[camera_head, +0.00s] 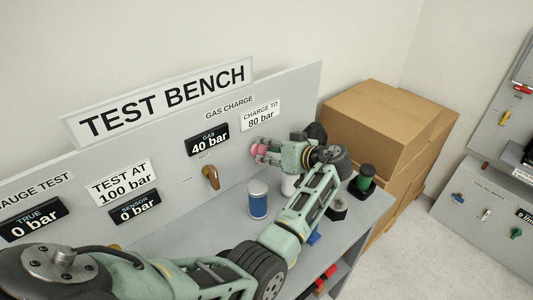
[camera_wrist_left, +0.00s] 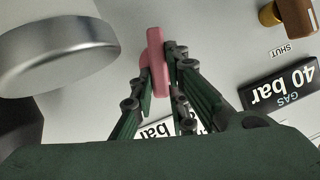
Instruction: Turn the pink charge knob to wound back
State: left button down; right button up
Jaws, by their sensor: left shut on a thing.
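The pink charge knob (camera_head: 258,151) is on the upright panel of the test bench, at the right part of the panel in the head view. It also shows in the left wrist view (camera_wrist_left: 155,50), top middle, as a pink bar on a round base. My left gripper (camera_head: 268,153) is shut on the knob, with a finger on each side of the bar. The gas display (camera_head: 208,140) beside it reads 40 bar. A sign above (camera_head: 260,114) says charge to 80 bar. My right gripper is not in view.
A brown handle (camera_head: 211,176) is on the panel left of the knob. A blue canister (camera_head: 258,200) and a green-topped item (camera_head: 366,178) stand on the bench top. A silver-rimmed cylinder (camera_wrist_left: 60,50) is close in the left wrist view. Cardboard boxes (camera_head: 385,120) stand behind.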

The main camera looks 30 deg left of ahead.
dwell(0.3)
pick_arm(q)
jog(key=shift+r, duration=0.1)
jog(key=c, duration=1.7)
grip_release()
notch_tip(320, 180, up, 10)
jog(key=shift+f, duration=0.1)
